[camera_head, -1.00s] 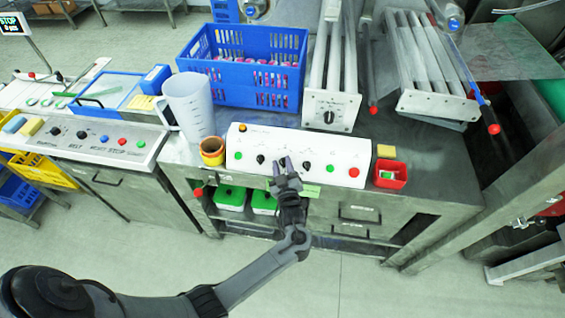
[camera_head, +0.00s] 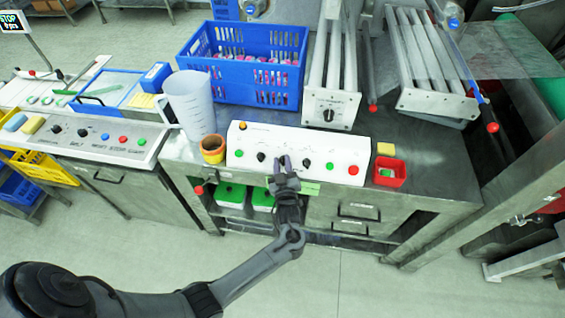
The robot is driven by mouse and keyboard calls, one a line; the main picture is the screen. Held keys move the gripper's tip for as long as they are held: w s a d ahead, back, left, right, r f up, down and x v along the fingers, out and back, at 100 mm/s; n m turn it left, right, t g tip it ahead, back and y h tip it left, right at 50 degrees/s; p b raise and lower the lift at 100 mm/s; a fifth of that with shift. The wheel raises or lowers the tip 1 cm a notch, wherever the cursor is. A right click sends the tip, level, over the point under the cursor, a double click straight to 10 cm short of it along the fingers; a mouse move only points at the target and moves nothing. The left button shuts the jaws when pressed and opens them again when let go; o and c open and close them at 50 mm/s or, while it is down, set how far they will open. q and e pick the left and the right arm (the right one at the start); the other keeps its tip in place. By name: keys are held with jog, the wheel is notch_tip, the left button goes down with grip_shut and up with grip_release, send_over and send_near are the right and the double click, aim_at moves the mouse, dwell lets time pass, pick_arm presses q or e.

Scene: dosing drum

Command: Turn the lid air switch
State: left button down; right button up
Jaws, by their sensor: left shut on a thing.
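A white control box (camera_head: 248,139) stands at the front edge of the metal bench. Its sloped face carries several black rotary switches, plus green, red and orange buttons. My left gripper (camera_head: 283,161) is at the middle of this face, shut on a black switch that its fingers mostly hide. Another black switch (camera_head: 261,157) shows just left of the fingers, and one more (camera_head: 306,163) just right of them. The switch labels are too small to read. My right gripper is not in view.
A clear measuring jug (camera_head: 190,103) and an orange-brown cup (camera_head: 213,149) stand left of the box. A red bin (camera_head: 390,173) and yellow block (camera_head: 387,149) are at its right. A blue crate (camera_head: 225,93) stands behind. The floor in front is free.

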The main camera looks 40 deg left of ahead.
pick_arm(q)
jog(key=m+t+h+p, duration=0.1)
jog(key=m, duration=0.1)
jog(key=m+t+h+p, duration=0.1)
jog(key=m, duration=0.1)
jog(key=shift+s+a+r+m+t+p, duration=0.1)
jog(key=shift+a+r+m+t+p, duration=0.05)
jog(key=shift+m+t+p, duration=0.2)
jog(key=m+h+p, duration=0.1)
jog(key=m, duration=0.1)
jog(key=m+t+h+p, duration=0.1)
jog(key=m+h, duration=0.1)
jog(key=m, duration=0.1)
jog(key=shift+t+p, duration=0.25)
jog(key=shift+p, duration=0.1)
jog(key=m+h+p, duration=0.2)
jog(key=m+h, duration=0.1)
jog(key=m, duration=0.1)
jog(key=shift+a+t, duration=0.1)
jog(key=shift+t, duration=0.2)
jog(key=shift+m+h+p, duration=0.3)
jog(key=shift+m+h, duration=0.2)
jog(key=shift+m, duration=0.35)
jog(key=shift+f, duration=0.25)
jog(key=c, duration=1.3)
grip_release()
jog(key=shift+o, duration=0.6)
